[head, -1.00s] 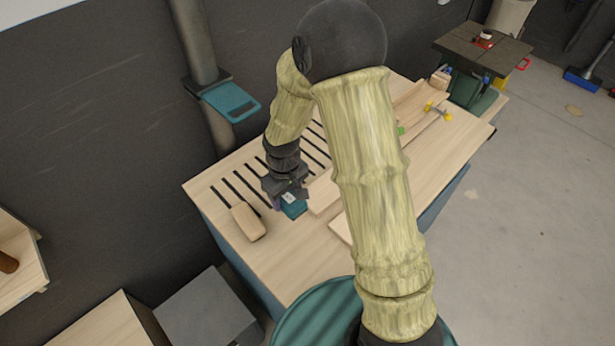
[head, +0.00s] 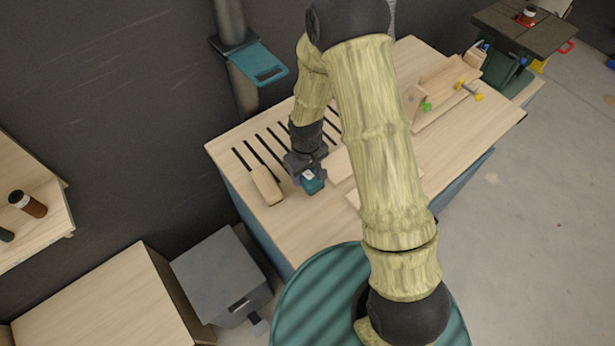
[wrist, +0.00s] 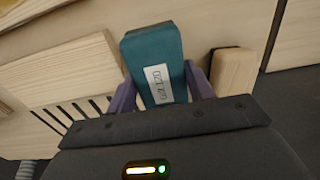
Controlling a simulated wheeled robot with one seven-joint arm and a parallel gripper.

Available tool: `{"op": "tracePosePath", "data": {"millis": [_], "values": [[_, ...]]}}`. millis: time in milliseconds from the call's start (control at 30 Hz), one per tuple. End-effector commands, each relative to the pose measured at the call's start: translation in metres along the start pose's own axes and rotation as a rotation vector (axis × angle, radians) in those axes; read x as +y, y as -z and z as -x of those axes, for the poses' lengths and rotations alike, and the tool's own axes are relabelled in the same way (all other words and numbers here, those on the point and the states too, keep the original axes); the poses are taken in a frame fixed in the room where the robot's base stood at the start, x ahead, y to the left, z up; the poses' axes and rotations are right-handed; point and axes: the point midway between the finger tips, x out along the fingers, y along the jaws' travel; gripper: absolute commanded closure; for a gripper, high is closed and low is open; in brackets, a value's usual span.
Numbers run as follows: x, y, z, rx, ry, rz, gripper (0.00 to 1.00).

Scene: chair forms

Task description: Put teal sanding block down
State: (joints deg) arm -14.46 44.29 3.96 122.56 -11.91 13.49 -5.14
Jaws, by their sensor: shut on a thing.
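The teal sanding block (wrist: 152,48) with a white label is between the purple fingers of my gripper (wrist: 160,85) in the wrist view. My gripper is shut on it. In the head view the teal block (head: 313,183) shows just below my gripper (head: 306,170), over the front part of the wooden workbench (head: 290,228). I cannot tell whether the block touches the bench top.
A wooden block (head: 266,185) lies just left of the gripper, near the dark slots. Pale boards (head: 341,165) lie to the right, partly behind my arm. A clamped board (head: 448,88) is farther back. The bench's front left corner is bare.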

Motion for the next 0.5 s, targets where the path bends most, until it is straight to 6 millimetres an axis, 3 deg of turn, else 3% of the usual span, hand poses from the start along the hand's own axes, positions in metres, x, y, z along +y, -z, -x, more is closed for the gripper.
{"op": "tracePosePath", "data": {"millis": [300,500], "values": [[0.000,0.000,-0.002,0.000,0.000,0.001,0.69],[-0.001,-0.001,-0.022,-0.003,0.001,0.002,0.69]]}}
